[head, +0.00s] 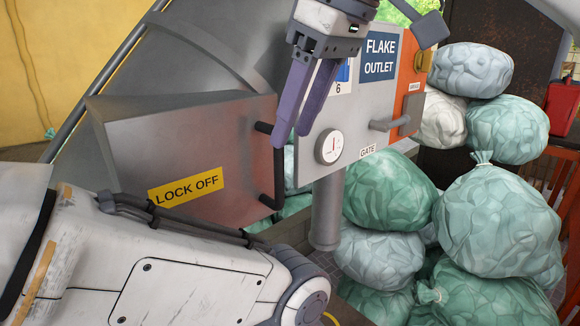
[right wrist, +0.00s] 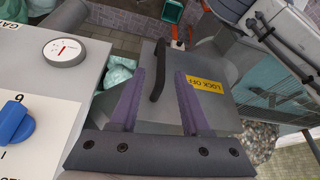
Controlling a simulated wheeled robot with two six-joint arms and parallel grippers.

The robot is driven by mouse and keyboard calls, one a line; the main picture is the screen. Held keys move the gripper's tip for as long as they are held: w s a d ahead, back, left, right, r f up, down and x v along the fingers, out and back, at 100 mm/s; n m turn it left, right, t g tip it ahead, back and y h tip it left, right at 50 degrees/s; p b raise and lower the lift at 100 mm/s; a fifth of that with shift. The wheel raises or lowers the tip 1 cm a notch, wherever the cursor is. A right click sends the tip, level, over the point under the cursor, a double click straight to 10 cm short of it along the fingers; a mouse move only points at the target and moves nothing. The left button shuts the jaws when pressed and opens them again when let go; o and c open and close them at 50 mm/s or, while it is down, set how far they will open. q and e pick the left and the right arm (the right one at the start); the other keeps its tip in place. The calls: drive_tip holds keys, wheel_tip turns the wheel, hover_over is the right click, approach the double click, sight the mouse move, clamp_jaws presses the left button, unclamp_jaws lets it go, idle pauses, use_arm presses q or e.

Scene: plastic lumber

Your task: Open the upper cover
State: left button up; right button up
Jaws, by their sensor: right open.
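The upper cover appears to be the grey metal panel (head: 185,140) with a yellow LOCK OFF label, at the left in the head view. My left gripper is not in view.
A grey control panel (head: 325,115) with a round gauge (head: 331,146), a blue knob (right wrist: 14,122) and a FLAKE OUTLET sign stands close right of my right gripper. A grey post (head: 327,215) is below it. Several stuffed bags (head: 495,220) are piled right. My white arm link fills the lower left.

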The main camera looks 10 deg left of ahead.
sight(275, 176)
drive_tip(key=x, duration=0.9)
drive_tip(key=shift+a+f, duration=0.2)
drive_tip(key=shift+f, duration=0.15)
clamp_jaws()
idle(0.9)
